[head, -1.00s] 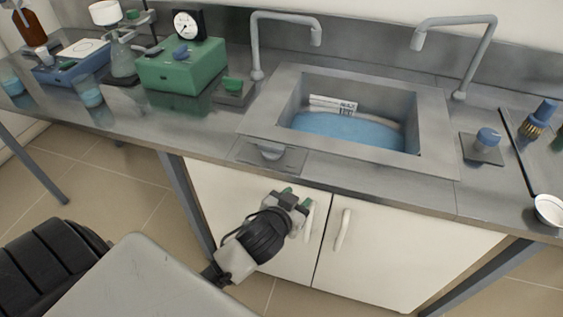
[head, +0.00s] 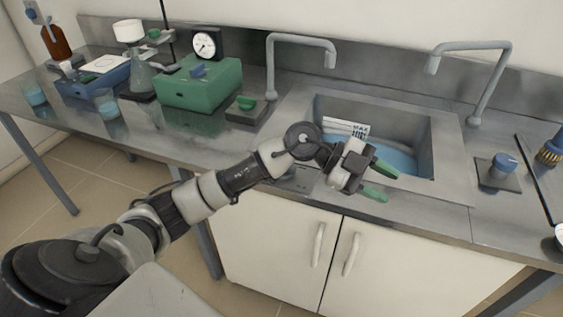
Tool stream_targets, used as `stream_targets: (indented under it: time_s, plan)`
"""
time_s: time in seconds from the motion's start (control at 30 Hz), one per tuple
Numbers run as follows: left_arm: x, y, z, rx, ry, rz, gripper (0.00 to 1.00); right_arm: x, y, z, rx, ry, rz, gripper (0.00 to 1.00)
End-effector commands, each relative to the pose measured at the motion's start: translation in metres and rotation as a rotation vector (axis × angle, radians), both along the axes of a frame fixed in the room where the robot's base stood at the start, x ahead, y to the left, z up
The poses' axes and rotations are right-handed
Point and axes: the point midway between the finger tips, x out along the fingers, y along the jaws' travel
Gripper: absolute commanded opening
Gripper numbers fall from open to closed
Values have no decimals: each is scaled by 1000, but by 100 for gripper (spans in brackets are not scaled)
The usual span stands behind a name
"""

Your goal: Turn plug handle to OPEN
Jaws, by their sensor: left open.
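The sink (head: 448,150) holds blue water (head: 402,160) and a white label (head: 345,128) on its back wall. A small plate (head: 300,186) lies at the sink's front left edge. The grey knob on it, likely the plug handle, is hidden behind my left arm, so its setting cannot be read. My left gripper (head: 380,181) is open and empty, with green fingertips apart. It appears above the sink's front rim, pointing right, to the right of the plate. My right gripper is not in view.
Two grey taps (head: 300,40) (head: 490,85) rise behind. A green box (head: 200,85) with a gauge stands left. White cupboard doors (head: 275,250) are below.

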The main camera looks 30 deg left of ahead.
Motion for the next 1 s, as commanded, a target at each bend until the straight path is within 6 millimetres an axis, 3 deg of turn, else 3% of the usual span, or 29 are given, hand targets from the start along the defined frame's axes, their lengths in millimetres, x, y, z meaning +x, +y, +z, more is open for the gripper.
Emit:
stream_targets:
  time_s: [0.1,0.23,0.4,0.5,0.7,1.0]
  plan:
    - [14,43,-14,339,117,6,42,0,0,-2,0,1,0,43]
    - [27,111,-18,697,293,138,42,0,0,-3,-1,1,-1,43]
    - [31,194,2,1021,503,398,42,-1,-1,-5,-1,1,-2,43]
    - [28,223,14,1120,584,513,42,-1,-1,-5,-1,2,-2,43]
    - [24,240,14,1177,639,587,42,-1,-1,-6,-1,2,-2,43]
    - [24,239,-39,1177,639,580,42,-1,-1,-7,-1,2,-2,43]
